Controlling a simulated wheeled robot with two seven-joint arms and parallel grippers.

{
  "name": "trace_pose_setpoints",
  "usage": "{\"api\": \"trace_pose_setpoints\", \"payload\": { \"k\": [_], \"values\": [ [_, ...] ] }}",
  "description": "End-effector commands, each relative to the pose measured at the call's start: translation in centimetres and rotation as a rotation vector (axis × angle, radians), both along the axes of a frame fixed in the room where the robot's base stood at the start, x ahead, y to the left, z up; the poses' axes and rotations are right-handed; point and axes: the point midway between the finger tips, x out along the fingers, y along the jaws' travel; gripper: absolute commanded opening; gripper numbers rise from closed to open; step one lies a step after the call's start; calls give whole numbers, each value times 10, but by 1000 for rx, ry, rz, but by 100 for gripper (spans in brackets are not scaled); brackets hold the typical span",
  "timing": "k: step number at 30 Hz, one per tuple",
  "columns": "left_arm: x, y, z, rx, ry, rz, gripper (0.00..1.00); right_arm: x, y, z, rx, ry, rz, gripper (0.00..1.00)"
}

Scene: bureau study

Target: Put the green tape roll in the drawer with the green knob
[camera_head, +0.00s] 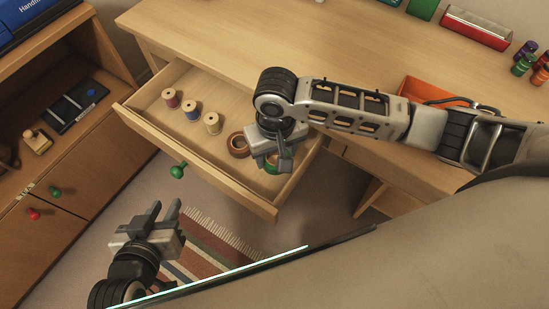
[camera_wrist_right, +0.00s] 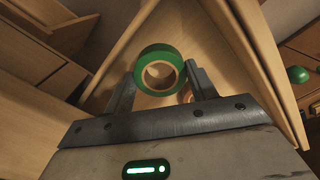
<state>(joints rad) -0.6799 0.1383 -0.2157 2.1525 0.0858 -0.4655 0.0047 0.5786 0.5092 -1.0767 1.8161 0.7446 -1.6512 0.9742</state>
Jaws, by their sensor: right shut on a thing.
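The green tape roll (camera_head: 271,164) is partly hidden by my right gripper in the head view. In the right wrist view the roll (camera_wrist_right: 143,64) sits between the fingers, its hole facing the camera. My right gripper (camera_head: 277,160) is shut on it, over the right end of the open drawer (camera_head: 222,184). Whether the roll touches the drawer floor I cannot tell. The green knob (camera_head: 177,171) is on that drawer's front; it also shows in the right wrist view (camera_wrist_right: 298,74). My left gripper (camera_head: 165,210) is open and empty, low in front of the drawer.
The drawer holds several spools, such as a blue one (camera_head: 191,110), and a brown tape roll (camera_head: 238,146) just left of my right gripper. An orange tray (camera_head: 415,91) is on the desk (camera_head: 240,40). A cabinet (camera_head: 90,165) stands at left.

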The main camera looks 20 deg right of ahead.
Motion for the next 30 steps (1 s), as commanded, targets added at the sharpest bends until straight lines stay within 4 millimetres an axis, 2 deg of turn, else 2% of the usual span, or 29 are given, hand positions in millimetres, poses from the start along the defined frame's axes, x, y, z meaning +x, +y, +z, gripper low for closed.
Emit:
{"api": "trace_pose_setpoints", "payload": {
  "k": [5,12,22,23,24,25,30],
  "values": [
    [0,0,0,-5,-4,2,28,8,0,-10,-1,0,1,34],
    [-2,0,-6,-14,0,4,28,8,-1,-40,-2,0,1,34],
    [-4,0,-4,-15,2,6,28,8,0,-42,-1,0,1,34],
    [-4,0,-4,-15,2,6,28,8,0,-42,-1,0,1,62],
    [-4,0,-5,-15,2,6,28,8,0,-42,-1,-1,2,73],
    [-4,0,-5,-15,2,6,28,8,0,-42,-1,-1,2,78],
    [-3,0,-4,-14,1,6,28,8,0,-42,-1,0,1,78]
  ]
}}
